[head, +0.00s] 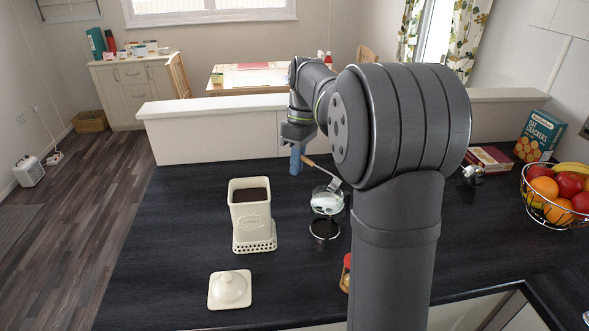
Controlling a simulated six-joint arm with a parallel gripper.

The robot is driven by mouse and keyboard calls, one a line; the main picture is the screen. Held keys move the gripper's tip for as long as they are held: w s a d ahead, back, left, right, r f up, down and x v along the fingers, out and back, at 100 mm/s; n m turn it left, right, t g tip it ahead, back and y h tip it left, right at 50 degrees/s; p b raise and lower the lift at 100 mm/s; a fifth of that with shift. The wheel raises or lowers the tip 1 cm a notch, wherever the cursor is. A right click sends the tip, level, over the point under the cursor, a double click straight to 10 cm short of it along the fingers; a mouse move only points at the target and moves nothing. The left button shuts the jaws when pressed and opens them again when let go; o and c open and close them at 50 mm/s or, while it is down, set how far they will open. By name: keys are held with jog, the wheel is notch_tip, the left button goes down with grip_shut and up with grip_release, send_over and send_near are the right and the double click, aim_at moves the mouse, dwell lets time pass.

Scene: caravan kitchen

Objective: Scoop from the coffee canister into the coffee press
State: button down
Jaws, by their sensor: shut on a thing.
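The cream coffee canister (251,222) stands open on the dark counter, with dark coffee inside near its top. Its cream lid (230,290) lies on the counter in front of it. The glass coffee press (325,228) stands to the right of the canister, partly hidden by my arm. My gripper (296,160), with blue fingers, is above the counter behind the press. It is shut on a scoop with a wooden handle (317,169). The scoop's metal part (335,184) slopes down toward the press's top. I cannot tell whether the scoop holds coffee.
A small red-topped jar (346,272) stands in front of the press, partly behind my arm. At right are a fruit basket (555,205), a cracker box (539,136) and a flat box (489,159). A low white ledge (215,125) runs behind the counter. The counter's left is clear.

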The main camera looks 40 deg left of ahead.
aim_at(302, 157)
jog(key=r+y, duration=0.2)
jog(key=d+r+y, duration=0.1)
jog(key=r, duration=0.1)
jog(key=shift+w+d+r+g+y, duration=0.1)
jog(key=shift+w+d+g+y, duration=0.05)
jog(key=shift+g+y, duration=0.2)
jog(key=d+r+n+g+y, duration=0.1)
jog(key=d+r+g+y, duration=0.1)
jog(key=d+r+y, duration=0.4)
jog(key=shift+w+d+r+y, duration=0.2)
jog(key=shift+w+r+y, duration=0.3)
jog(key=shift+y, duration=1.05)
jog(key=shift+s, duration=0.1)
